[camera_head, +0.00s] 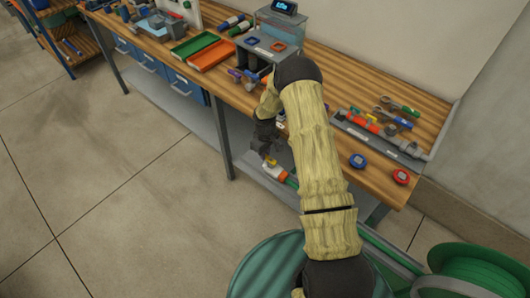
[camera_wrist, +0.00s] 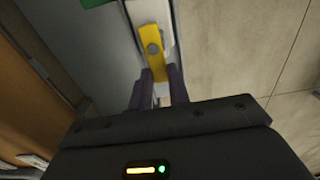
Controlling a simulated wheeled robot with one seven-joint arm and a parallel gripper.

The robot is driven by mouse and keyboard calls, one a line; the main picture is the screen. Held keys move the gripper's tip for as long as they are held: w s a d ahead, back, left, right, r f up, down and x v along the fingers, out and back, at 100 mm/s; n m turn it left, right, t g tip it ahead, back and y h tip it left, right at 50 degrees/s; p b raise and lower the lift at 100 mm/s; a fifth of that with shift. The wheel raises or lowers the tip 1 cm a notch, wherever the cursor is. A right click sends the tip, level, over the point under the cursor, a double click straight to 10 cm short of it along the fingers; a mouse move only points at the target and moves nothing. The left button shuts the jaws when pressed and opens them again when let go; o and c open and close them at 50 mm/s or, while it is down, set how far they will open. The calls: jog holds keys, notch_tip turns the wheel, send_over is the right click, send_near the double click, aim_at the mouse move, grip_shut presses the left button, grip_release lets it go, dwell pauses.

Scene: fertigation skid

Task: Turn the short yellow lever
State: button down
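The short yellow lever (camera_wrist: 153,50) shows in the wrist view on a pale fitting, with a round grey screw head on it. My gripper (camera_wrist: 161,78) has its two dark purple fingers on either side of the lever's near end. The gap between the fingers is narrow, about as wide as the lever; I cannot tell whether they touch it. In the head view my gripper (camera_head: 266,148) points down beside the bench's front edge. A bit of the yellow lever (camera_head: 270,160) shows just below it, by a white and orange fitting (camera_head: 275,172). My gripper partly hides the lever there.
The wooden bench (camera_head: 335,90) lies behind my arm. It bears a green tray (camera_head: 195,44), an orange tray (camera_head: 211,56), a clear tank (camera_head: 270,28) and a grey pipe holder (camera_head: 375,138). A green hose reel (camera_head: 470,268) stands at lower right. The floor at left is clear.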

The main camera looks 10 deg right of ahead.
jog(key=shift+n, duration=0.3)
jog(key=shift+s+a+n, duration=0.1)
jog(key=shift+s+n, duration=0.6)
jog(key=shift+n, duration=2.2)
jog(key=shift+s+a+n, duration=0.1)
jog(key=shift+s+n, duration=0.6)
jog(key=shift+n, duration=2.2)
jog(key=shift+s+a+n, duration=0.1)
jog(key=shift+s+n, duration=0.6)
jog(key=shift+n, duration=2.2)
jog(key=c, duration=1.3)
grip_release()
jog(key=shift+r, duration=0.15)
